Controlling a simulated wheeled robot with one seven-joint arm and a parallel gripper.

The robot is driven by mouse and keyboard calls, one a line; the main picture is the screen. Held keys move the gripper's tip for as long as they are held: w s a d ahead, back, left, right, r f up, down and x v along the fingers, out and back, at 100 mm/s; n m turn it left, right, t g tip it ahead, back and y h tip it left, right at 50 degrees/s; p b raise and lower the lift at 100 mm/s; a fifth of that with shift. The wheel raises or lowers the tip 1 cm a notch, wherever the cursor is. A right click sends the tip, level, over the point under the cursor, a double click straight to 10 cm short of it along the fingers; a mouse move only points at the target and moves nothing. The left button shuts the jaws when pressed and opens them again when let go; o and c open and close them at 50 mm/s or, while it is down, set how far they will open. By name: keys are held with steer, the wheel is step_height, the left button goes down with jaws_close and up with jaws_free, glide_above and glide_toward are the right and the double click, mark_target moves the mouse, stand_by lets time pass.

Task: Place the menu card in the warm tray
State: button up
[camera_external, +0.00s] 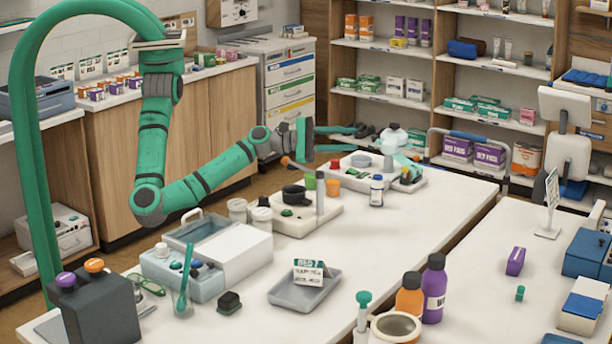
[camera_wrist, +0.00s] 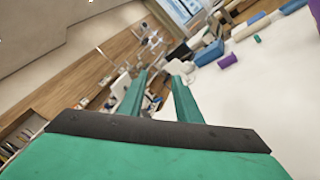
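A small white card with a green header (camera_external: 309,272) stands upright in a shallow grey tray (camera_external: 283,297) on the near part of the white table. Its print is too small to read fully, and no label marks the tray as warm. Another white card (camera_external: 552,188) stands on a small stand on the right table; I cannot tell which is the menu card. My gripper (camera_external: 356,139) is above the far part of the table, well away from the grey tray. Its two green fingers are apart with nothing between them, as the wrist view also shows (camera_wrist: 160,80).
A white box (camera_external: 235,258), a dark container with coloured caps (camera_external: 100,310) and a small black block (camera_external: 229,302) lie left of the tray. Purple (camera_external: 434,290) and orange (camera_external: 409,296) bottles stand to its right. The white tabletop (camera_external: 385,235) behind it is mostly clear.

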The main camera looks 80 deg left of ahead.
steer(key=w+a+r+m+t+y, duration=0.1)
steer(key=w+a+r+m+t, duration=0.2)
steer(key=a, duration=0.4)
steer(key=a+r+m+t+y, duration=0.1)
steer(key=a+r+m+y, duration=0.15)
steer(key=a+r, duration=0.35)
steer(key=s+a+f+m+h, duration=0.3)
steer(key=a+f+m, duration=0.2)
steer(key=a+m, duration=0.45)
steer(key=s+a+f+m+g, duration=0.2)
steer(key=s+a+f+m, duration=0.3)
steer(key=s+f, duration=0.45)
steer(key=s+a+f+m+g, duration=0.1)
steer(key=s+a+f+m, duration=0.5)
steer(key=f, duration=0.6)
steer(key=s+d+f+n+g+y, duration=0.1)
steer(key=s+f, duration=0.3)
steer(key=s, duration=0.7)
steer(key=s+d+f+n+g+y, duration=0.2)
steer(key=s+f+y, duration=0.1)
steer(key=s, duration=0.7)
steer(key=shift+s+d+f+g, duration=0.15)
steer(key=shift+s+f+g, duration=0.2)
steer(key=shift+f, duration=0.45)
